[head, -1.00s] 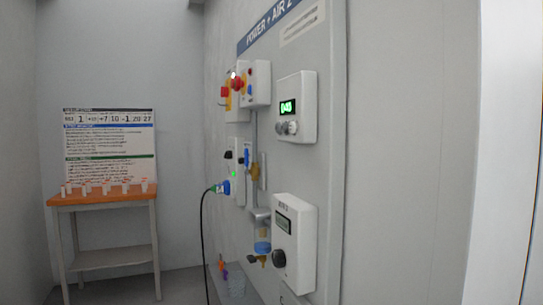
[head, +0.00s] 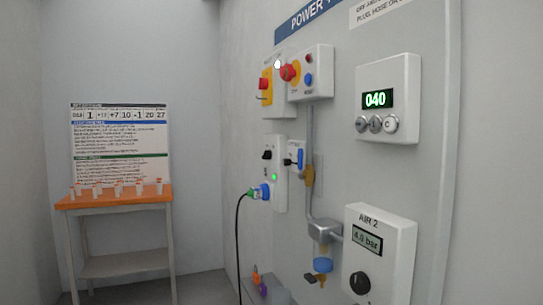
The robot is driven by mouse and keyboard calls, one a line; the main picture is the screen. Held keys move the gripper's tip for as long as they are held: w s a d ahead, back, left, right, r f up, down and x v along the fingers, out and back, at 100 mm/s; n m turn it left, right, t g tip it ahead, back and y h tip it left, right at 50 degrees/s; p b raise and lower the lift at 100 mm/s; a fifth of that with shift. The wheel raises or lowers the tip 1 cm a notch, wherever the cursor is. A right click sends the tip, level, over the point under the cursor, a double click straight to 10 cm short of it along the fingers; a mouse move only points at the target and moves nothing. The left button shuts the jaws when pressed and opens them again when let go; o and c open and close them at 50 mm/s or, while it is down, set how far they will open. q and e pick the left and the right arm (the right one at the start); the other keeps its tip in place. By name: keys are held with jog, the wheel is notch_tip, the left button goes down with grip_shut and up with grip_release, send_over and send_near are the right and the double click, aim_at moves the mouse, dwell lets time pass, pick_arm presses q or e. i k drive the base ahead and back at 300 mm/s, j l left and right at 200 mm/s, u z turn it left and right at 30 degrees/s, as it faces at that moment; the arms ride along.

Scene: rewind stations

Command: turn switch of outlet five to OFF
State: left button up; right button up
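A narrow white outlet box (head: 280,150) is on the wall panel, left of the pipe. It bears a black switch (head: 266,154), a lit green lamp (head: 274,177) and a blue plug or socket (head: 264,192) with a green-ended connector. A black cable (head: 238,245) hangs from it. No outlet number is readable, so I cannot tell whether this is outlet five. The switch's position is too small to tell. Neither of my grippers is in view.
A red emergency button (head: 289,72) and yellow-red isolator (head: 265,86) sit above. A box reading 040 (head: 388,98) and an AIR 2 box (head: 381,255) are to the right.

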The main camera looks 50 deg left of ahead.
aim_at(267, 155)
jog(key=j+z, duration=0.1)
jog(key=j, duration=0.3)
jog(key=k+j+z, duration=0.1)
jog(key=j, duration=0.25)
jog(key=k+j+z, duration=0.1)
jog(key=j, duration=0.25)
jog(key=k+j, duration=0.1)
jog(key=j, duration=0.3)
jog(key=k+j, duration=0.15)
jog(key=j, duration=0.2)
jog(key=k+j, duration=0.1)
jog(key=j, duration=0.3)
jog(key=z, duration=0.05)
